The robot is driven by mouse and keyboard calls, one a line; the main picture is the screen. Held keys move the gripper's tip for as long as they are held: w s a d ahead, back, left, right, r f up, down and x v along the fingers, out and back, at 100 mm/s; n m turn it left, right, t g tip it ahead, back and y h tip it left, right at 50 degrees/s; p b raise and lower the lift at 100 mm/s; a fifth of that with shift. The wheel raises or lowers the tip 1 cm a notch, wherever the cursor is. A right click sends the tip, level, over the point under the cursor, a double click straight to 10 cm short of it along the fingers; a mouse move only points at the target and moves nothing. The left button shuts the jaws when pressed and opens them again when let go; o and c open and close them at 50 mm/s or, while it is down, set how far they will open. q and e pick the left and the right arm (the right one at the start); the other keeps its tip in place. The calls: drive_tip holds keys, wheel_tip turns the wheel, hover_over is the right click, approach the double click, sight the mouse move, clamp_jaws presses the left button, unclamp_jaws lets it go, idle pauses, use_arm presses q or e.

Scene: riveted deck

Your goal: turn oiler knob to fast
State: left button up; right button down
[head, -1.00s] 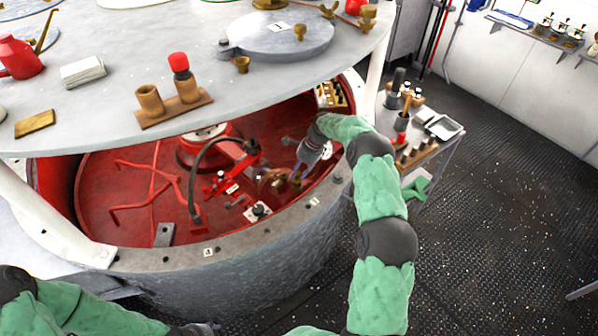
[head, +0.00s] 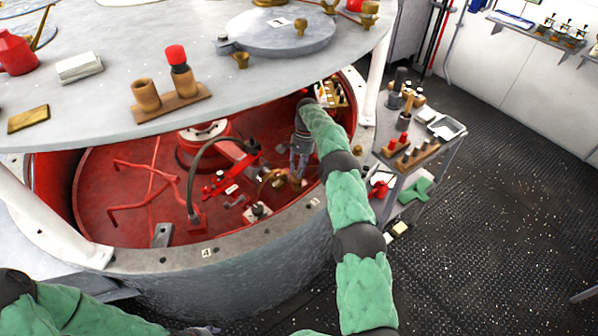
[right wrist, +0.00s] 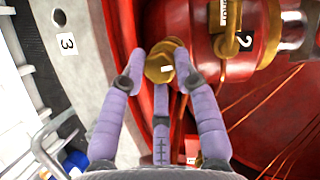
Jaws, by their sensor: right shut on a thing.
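In the right wrist view a small brass knob (right wrist: 160,66) with a white mark on its face sits between my right gripper's purple fingertips (right wrist: 161,70). The fingers are shut on it, two at the sides and one below. In the head view my right gripper (head: 297,178) reaches down inside the red drum, beside a brass part (head: 272,179); the knob is too small there to make out. No slow or fast lettering can be read. Only the tip of my left gripper (head: 203,330) shows at the bottom edge; its fingers cannot be made out.
The grey round top (head: 105,112) overhangs the drum (head: 250,265). In the wrist view a red housing with a "2" plate (right wrist: 246,42) stands right of the knob, and the rim with a "3" plate (right wrist: 67,43) lies left. A cart (head: 411,172) stands at right; open floor lies beyond.

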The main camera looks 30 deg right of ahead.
drive_tip(key=shift+w+a+r+n+g+h+b, duration=0.1)
drive_tip(key=shift+w+a+n+g+h+b, duration=0.15)
drive_tip(key=shift+n, duration=0.7)
drive_tip(key=shift+r+n+g+h+b, duration=0.15)
drive_tip(key=shift+n+h, duration=0.2)
drive_tip(key=shift+n, duration=0.6)
drive_tip(key=shift+s+f, duration=0.1)
drive_tip(key=c, duration=1)
unclamp_jaws()
drive_tip(key=shift+a, duration=0.1)
drive_tip(key=shift+s+a, duration=0.1)
drive_tip(key=shift+d, duration=0.25)
